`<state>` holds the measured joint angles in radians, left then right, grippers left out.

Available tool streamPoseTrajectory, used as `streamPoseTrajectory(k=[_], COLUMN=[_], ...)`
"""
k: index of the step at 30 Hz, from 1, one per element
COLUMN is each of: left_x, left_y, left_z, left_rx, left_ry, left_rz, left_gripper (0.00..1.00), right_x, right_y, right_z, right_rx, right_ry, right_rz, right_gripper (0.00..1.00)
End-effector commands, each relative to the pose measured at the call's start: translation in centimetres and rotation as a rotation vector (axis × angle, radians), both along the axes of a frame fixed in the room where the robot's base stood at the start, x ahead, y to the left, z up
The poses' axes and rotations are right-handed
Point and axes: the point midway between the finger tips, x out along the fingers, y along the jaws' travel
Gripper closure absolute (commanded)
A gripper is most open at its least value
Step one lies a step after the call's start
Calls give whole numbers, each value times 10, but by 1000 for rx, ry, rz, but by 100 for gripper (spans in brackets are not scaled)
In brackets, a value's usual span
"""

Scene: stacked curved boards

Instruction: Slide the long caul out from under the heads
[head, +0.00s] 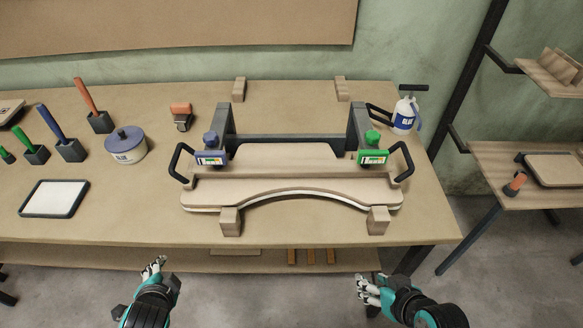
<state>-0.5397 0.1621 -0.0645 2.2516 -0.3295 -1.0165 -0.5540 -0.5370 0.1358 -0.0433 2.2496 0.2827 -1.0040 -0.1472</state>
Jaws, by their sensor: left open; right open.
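The long caul (275,182) is a pale wooden board lying across the press on the bench, with a black loop handle (177,162) at its left end and another (408,162) at its right. A blue-knobbed head (211,157) and a green-knobbed head (373,155) sit above it near its two ends. Whether they touch it I cannot tell. In front lie stacked curved boards (300,194) with a white layer. My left gripper (153,268) is open and empty before the bench's front edge. My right gripper (364,287) is open and empty, also before that edge.
Wooden blocks (230,221) and (378,220) stand at the stack's front. A dark frame (290,140) stands behind. A pot (125,145), brushes (62,148) and a tray (54,199) are left; a glue bottle (404,115) is back right. The bench front between the blocks is clear.

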Motion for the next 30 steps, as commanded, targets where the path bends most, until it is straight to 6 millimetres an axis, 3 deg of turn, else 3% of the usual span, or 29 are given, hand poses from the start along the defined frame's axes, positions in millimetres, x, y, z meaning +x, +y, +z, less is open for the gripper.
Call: streamPoseTrajectory(k=[3,7,12,15,19,30], left_x=[28,57,81,86,88,92], left_y=[23,36,25,14,7,6], left_z=[38,79,112,117,118,119], left_rx=[324,779,1415,1655,1787,1795], left_ry=[-107,-188,-226,-231,-232,-235], left_rz=[-192,-436,-752,-869,-931,-934], left_gripper=[58,58,58,58,58,58], right_x=[29,61,90,95,97,101], right_y=[-3,-20,-69,-94,-108,-109], right_z=[31,66,107,121,128,128], right_rx=[70,145,204,212,214,215], right_ry=[-180,-400,-678,-776,-826,-830], right_rz=[-9,-66,-222,-302,-348,-352], right_gripper=[58,58,58,58,58,58])
